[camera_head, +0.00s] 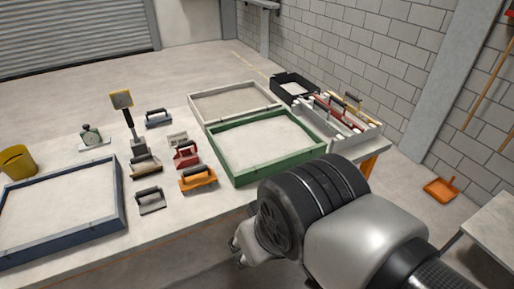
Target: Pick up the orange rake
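An orange tool with a dark bar handle (198,179) lies on the pale table, left of the green-framed tray; it is the only orange hand tool I see on the table, and its teeth cannot be made out. My arm fills the lower right of the view. My gripper (240,247) shows only in part at the arm's lower left end, in front of the table edge. It is apart from the orange tool, to its lower right. Most of its fingers are hidden by my wrist.
Red (186,154) and dark-handled tools stand close to the orange one. A green-framed sand tray (238,178), blue-framed tray (119,199) and beige-framed tray (197,108) surround them. A grey tool box (352,137) stands at the right end. An orange dustpan (439,190) lies on the floor.

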